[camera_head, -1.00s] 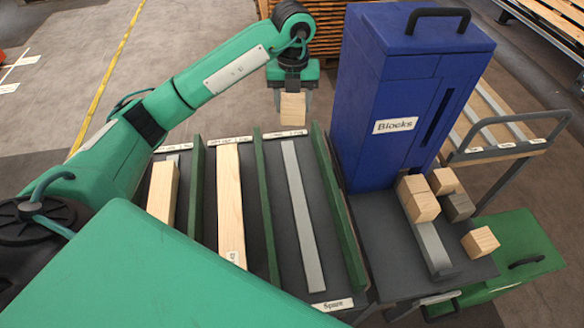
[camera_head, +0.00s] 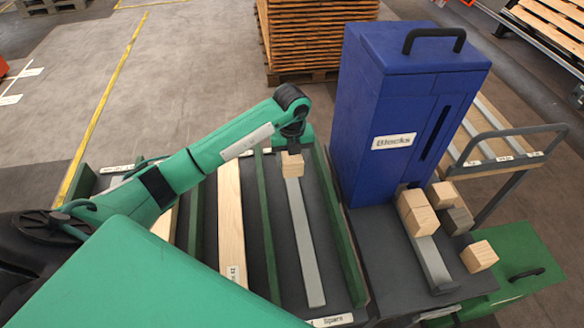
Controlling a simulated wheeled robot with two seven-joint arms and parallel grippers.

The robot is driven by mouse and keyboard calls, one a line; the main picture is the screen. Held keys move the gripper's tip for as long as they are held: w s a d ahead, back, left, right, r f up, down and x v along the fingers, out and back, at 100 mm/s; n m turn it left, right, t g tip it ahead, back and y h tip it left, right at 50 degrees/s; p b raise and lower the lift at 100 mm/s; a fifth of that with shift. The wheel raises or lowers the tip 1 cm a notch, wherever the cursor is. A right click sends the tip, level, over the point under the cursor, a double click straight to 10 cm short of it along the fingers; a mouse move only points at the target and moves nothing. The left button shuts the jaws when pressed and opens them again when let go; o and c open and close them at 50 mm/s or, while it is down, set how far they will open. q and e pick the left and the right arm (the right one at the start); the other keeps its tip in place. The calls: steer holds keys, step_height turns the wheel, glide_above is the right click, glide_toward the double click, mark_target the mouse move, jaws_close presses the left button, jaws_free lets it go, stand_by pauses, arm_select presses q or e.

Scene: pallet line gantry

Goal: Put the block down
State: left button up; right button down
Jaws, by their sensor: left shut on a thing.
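My left gripper (camera_head: 292,153) is shut on a light wooden block (camera_head: 292,168). The block is at the far end of the right-hand lane, in line with the grey strip (camera_head: 304,240) that runs along it. I cannot tell whether the block touches the strip or hangs just above it. Green dividers (camera_head: 340,230) stand on both sides of this lane. The gripper's fingers are small and partly hidden by the wrist. My right gripper is not in view.
A tall blue box marked Blocks (camera_head: 380,110) stands right of the lanes. Several loose wooden blocks (camera_head: 480,256) lie in front of it around a grey chute (camera_head: 432,265). The middle lane holds a long wooden beam (camera_head: 230,220).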

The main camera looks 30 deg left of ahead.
mark_target(292, 171)
arm_select(q)
step_height(292, 171, down, 5)
steer(key=shift+f+p, duration=0.15)
steer(key=shift+p, duration=0.3)
steer(key=shift+f, duration=0.2)
steer(key=o, duration=1)
steer(key=shift+r, duration=0.1)
